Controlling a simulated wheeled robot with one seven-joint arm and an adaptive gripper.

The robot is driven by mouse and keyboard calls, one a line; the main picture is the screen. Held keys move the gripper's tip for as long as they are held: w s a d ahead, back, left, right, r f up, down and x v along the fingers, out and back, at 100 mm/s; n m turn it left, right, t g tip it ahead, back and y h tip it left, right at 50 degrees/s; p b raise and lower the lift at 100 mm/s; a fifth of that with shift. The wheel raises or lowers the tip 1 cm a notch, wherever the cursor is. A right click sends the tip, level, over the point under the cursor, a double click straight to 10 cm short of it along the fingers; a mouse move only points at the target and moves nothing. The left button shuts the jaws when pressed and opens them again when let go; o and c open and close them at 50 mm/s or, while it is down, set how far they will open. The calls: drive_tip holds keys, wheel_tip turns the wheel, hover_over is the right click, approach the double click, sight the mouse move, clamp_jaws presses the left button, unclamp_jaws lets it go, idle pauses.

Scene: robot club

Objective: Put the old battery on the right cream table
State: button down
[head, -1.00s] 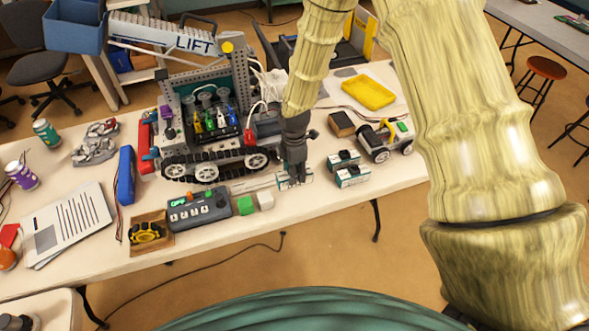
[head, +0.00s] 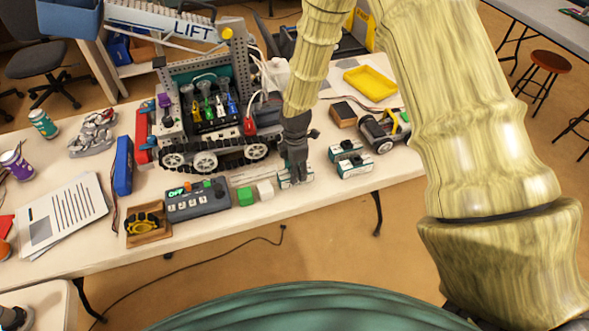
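My gripper (head: 294,181) points down near the front edge of the long cream table (head: 330,190). Its dark fingers are closed around a small white-and-teal block (head: 307,180), which looks like a battery; the fingers hide much of it. I cannot tell whether it is lifted clear of the tabletop. Two similar white-and-teal blocks (head: 355,166) stand to the right of my gripper. No readable label shows which one is old. A second cream tabletop (head: 55,303) shows in part at the lower left, so the long table is the right one of the two.
A tracked robot (head: 215,145) stands behind and left of my gripper. A small wheeled cart (head: 382,132) and a yellow tray (head: 370,84) are right. Bare tabletop shows at the right front.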

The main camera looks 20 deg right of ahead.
drive_tip(key=shift+f, duration=0.45)
idle(0.4)
drive_tip(key=c, duration=0.8)
unclamp_jaws()
drive_tip(key=shift+o, duration=0.2)
drive_tip(key=shift+r+p, duration=2.45)
drive_tip(key=shift+r, duration=1.05)
